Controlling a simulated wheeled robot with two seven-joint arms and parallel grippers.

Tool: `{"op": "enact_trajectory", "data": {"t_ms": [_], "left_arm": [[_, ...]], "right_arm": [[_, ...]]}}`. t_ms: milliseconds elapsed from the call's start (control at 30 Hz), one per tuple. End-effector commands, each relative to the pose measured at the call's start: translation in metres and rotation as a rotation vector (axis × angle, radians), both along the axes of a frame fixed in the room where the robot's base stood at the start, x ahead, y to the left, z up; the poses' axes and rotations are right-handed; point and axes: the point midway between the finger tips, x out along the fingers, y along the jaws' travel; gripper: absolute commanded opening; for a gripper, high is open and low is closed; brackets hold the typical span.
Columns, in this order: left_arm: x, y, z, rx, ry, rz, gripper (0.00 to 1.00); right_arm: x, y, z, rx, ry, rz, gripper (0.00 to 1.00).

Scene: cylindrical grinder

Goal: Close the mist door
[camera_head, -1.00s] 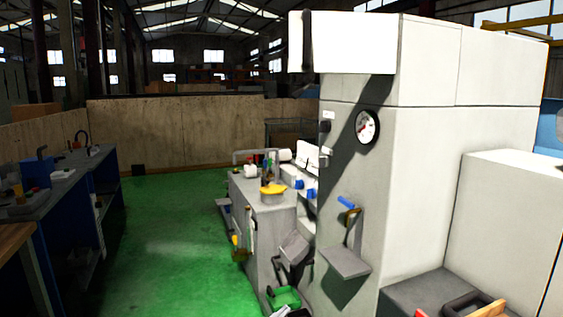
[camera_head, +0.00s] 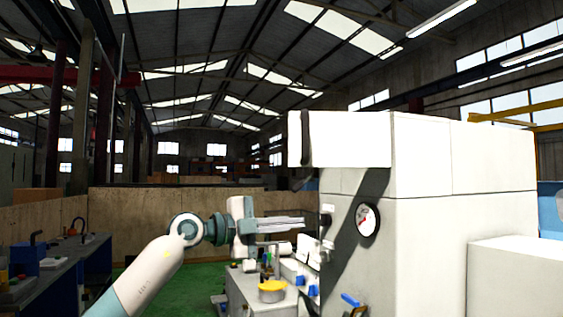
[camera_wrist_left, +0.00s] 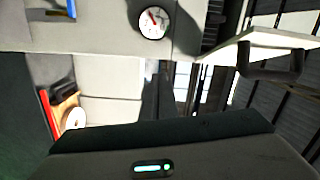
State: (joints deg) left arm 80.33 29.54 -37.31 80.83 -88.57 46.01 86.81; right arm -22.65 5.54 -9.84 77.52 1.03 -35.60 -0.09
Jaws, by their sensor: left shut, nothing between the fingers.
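The mist door (camera_head: 347,139) is a white panel high on the grey machine (camera_head: 430,230). It juts out to the left in the head view, with a dark handle (camera_head: 306,138) at its left edge, so it stands open. In the left wrist view the white door panel (camera_wrist_left: 285,37) is at the upper right, with its dark handle (camera_wrist_left: 270,62) below it. My left gripper (camera_head: 302,222) is shut and empty, its fingers pointing right. In the head view it appears below the door, apart from it. My right gripper is not in view.
A round gauge (camera_head: 367,219) and a blue-handled lever (camera_head: 350,300) are on the machine's front. A grey bench unit with a yellow-topped pot (camera_head: 272,291) stands below my left gripper. A blue workbench (camera_head: 60,275) is at left, with green floor (camera_head: 185,290) between.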

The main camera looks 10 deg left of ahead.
Motion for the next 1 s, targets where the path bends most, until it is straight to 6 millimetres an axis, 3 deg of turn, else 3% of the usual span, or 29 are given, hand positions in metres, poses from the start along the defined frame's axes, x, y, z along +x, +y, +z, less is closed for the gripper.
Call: {"op": "enact_trajectory", "data": {"t_ms": [33, 200, 400, 600, 1000], "left_arm": [[-0.007, 0.008, 0.027, 0.034, -0.029, 0.031, 0.00], [-0.031, 0.036, 0.099, 0.124, -0.086, 0.158, 0.00], [-0.057, 0.068, 0.161, 0.167, -0.132, 0.298, 0.00], [-0.068, 0.080, 0.184, 0.173, -0.147, 0.356, 0.00], [-0.067, 0.080, 0.186, 0.172, -0.148, 0.357, 0.00]], "right_arm": [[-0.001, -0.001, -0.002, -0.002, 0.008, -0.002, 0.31], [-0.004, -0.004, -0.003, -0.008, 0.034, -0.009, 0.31], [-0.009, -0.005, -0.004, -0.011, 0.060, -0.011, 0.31], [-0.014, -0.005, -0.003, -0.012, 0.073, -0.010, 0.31], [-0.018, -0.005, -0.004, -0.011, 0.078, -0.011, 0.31]]}}
